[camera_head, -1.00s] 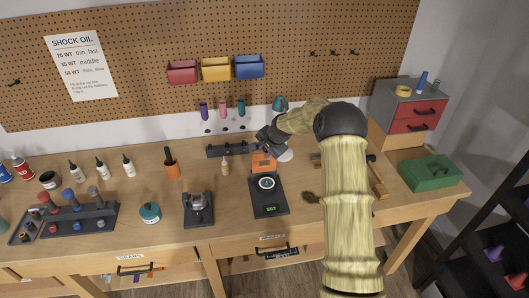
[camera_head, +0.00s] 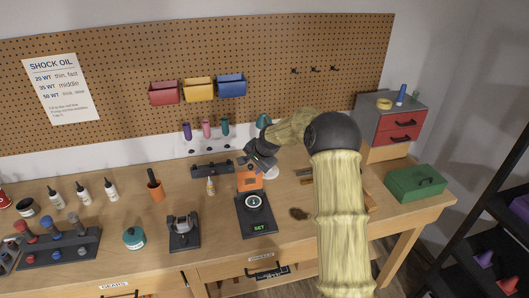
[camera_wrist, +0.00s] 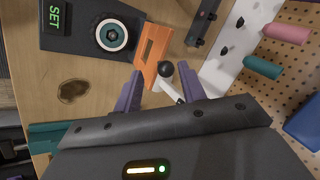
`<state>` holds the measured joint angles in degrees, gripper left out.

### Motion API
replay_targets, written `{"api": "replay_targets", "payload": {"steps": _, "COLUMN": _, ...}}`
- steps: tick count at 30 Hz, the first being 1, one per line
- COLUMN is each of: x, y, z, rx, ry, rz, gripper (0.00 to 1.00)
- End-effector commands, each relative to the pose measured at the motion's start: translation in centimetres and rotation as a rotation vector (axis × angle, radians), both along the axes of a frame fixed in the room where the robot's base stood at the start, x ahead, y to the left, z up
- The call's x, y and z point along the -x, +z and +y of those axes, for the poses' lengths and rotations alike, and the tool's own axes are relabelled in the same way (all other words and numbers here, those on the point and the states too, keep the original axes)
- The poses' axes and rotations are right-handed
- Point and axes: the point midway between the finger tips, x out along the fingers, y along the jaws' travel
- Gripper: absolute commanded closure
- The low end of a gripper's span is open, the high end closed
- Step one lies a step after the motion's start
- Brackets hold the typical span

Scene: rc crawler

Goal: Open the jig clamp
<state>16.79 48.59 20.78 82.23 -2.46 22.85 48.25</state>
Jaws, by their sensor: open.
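An orange plate with a slot (camera_wrist: 152,52) stands beside a black unit in the wrist view; it also shows in the head view (camera_head: 250,181). Next to the plate is a pale lever with a black ball knob (camera_wrist: 166,69), which I take for the jig clamp's handle. My gripper (camera_wrist: 162,90) is open, its two purple fingers on either side of the lever, with the knob just beyond the fingertips. I cannot tell whether they touch it. In the head view my gripper (camera_head: 257,163) hangs over the orange plate and hides the lever.
The black unit (camera_head: 257,216) has a round dial and a green "SET" display. A dark rack (camera_head: 212,170) and a small bottle (camera_head: 211,186) stand near the plate. A black stand (camera_head: 184,233) is left, a green box (camera_head: 415,184) right. Purple, pink and teal handles hang behind.

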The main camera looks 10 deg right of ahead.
Motion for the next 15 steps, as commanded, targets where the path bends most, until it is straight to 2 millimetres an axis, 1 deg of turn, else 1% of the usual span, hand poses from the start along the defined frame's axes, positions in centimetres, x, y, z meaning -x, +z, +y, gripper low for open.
{"api": "replay_targets", "payload": {"steps": 15, "x": 4.3, "y": 7.5, "z": -1.8, "rx": 0.002, "ry": -0.002, "rz": -0.004, "gripper": 0.59}}
